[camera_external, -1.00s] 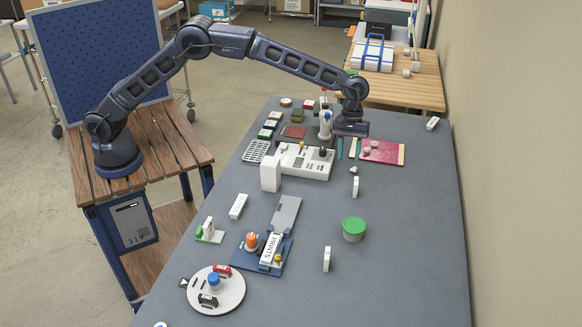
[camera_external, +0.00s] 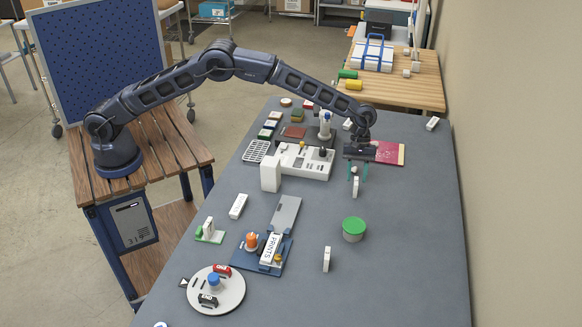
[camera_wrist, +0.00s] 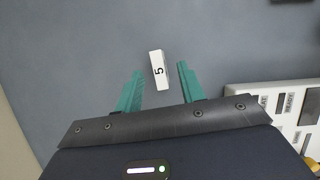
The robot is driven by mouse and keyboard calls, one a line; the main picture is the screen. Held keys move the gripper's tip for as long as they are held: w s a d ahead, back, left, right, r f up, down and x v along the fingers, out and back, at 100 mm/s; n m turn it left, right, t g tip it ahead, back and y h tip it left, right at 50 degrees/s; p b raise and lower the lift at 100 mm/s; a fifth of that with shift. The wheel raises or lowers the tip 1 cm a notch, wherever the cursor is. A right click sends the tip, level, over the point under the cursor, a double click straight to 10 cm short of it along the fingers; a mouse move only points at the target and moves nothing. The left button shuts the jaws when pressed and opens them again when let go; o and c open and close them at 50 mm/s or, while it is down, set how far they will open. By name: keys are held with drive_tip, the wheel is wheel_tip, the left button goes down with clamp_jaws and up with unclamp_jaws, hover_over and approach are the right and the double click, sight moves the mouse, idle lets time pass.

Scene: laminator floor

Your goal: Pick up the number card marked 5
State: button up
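The number card marked 5 (camera_wrist: 158,70) is a small white block with a black 5, seen from above in the wrist view. A standing white card (camera_external: 355,187) just below my gripper in the external view appears to be the same one. My gripper (camera_wrist: 160,68) is open, with one green finger on each side of the card in the wrist picture and gaps on both sides. In the external view my gripper (camera_external: 358,171) points down, with its fingertips close to the card's top. The exact height gap cannot be told.
A white control panel (camera_external: 305,162) stands left of my gripper. A red book (camera_external: 389,153) lies behind it to the right. A green-lidded tub (camera_external: 354,229) and another white card (camera_external: 327,259) stand nearer the camera. The grey table (camera_external: 410,240) is clear at right.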

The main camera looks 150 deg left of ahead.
sight(356, 180)
drive_tip(key=x, duration=0.5)
clamp_jaws()
